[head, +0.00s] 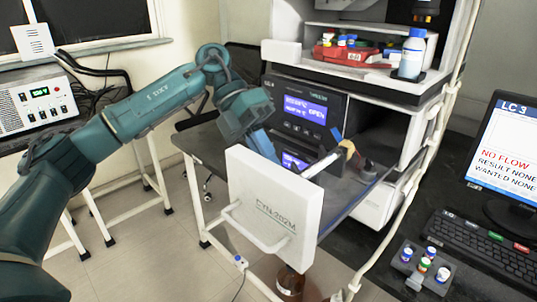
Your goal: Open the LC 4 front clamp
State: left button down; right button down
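The stack front holds a dark panel with a blue display (305,108) that reads OPEN. A second lit display below it is partly hidden. A pale cylinder (326,165), with a tan end piece (347,147) and a blue part (335,138) near it, lies tilted above a grey shelf (365,185). My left gripper (264,146) points down in front of the panel, behind a white door. Its fingertips are partly hidden, so its opening is unclear. My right gripper is out of view.
The white door (275,207), with a bar handle, stands in front of the shelf. A monitor (505,150) marked LC 3 reads NO FLOW. A bottle (411,55) and red tray (345,55) sit above. A vial rack (425,268) stands at lower right.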

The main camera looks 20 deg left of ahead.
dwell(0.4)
pick_arm(q)
jog(key=c, duration=1.6)
grip_release()
jog(key=shift+p+v, duration=1.05)
jog(key=shift+v, duration=5.6)
jog(key=shift+a+f, duration=0.1)
jog(key=shift+f, duration=0.05)
